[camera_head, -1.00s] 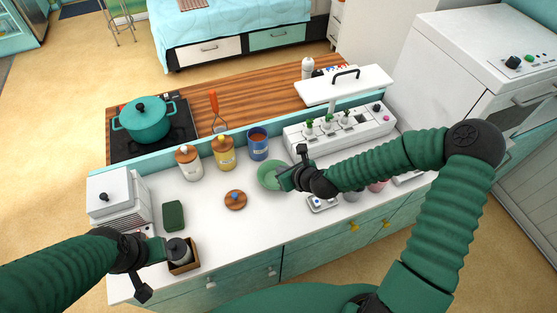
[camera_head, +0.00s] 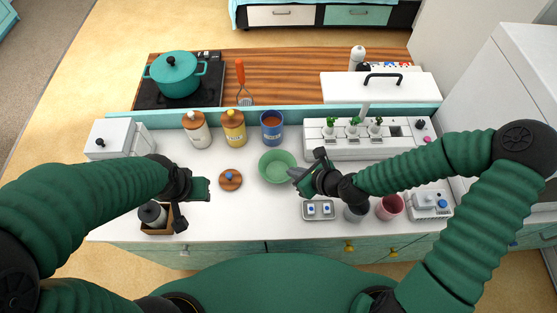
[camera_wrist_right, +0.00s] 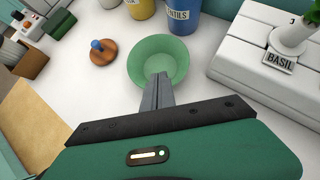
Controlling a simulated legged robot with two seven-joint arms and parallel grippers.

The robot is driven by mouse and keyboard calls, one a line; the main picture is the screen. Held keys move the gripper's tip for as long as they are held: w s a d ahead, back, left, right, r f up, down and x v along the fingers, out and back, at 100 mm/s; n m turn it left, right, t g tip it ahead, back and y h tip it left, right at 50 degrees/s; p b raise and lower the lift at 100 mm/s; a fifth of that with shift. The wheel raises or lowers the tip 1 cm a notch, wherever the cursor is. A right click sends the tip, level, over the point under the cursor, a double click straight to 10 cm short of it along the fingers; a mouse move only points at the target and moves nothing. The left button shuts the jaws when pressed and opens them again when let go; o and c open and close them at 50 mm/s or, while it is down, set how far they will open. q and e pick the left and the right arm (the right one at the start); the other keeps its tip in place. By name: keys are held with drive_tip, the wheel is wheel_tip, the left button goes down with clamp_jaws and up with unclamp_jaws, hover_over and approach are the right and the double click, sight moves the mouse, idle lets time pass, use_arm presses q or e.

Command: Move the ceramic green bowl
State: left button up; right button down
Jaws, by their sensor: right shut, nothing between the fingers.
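The green bowl (camera_head: 276,165) stands upright on the white counter, in front of the blue canister. It also shows in the right wrist view (camera_wrist_right: 157,55). My right gripper (camera_head: 296,174) is shut and empty, at the bowl's right side in the head view. In the right wrist view its fingertips (camera_wrist_right: 162,77) overlap the bowl's near rim; I cannot tell whether they touch it. My left gripper (camera_head: 203,188) is over the counter, left of the wooden lid and apart from the bowl. The head view does not show whether its jaws are open.
Several canisters, including the blue one (camera_head: 272,128), stand behind the bowl. A wooden lid (camera_head: 231,180) lies to its left. A white herb planter (camera_head: 350,145) stands behind right. A small tray (camera_head: 318,210) and a pink cup (camera_head: 389,207) are at the front right.

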sight(268, 156)
drive_tip(key=x, duration=0.7)
drive_tip(key=shift+a+r, duration=0.1)
drive_tip(key=shift+r, duration=0.05)
drive_tip(key=shift+w+a, duration=0.7)
drive_tip(key=shift+w, duration=0.35)
drive_tip(key=shift+w+a+p, duration=0.3)
drive_tip(key=shift+w, duration=0.15)
drive_tip(key=shift+a, duration=0.15)
drive_tip(key=shift+w+a, duration=0.85)
drive_tip(key=shift+w, duration=0.15)
drive_tip(key=shift+d, duration=0.1)
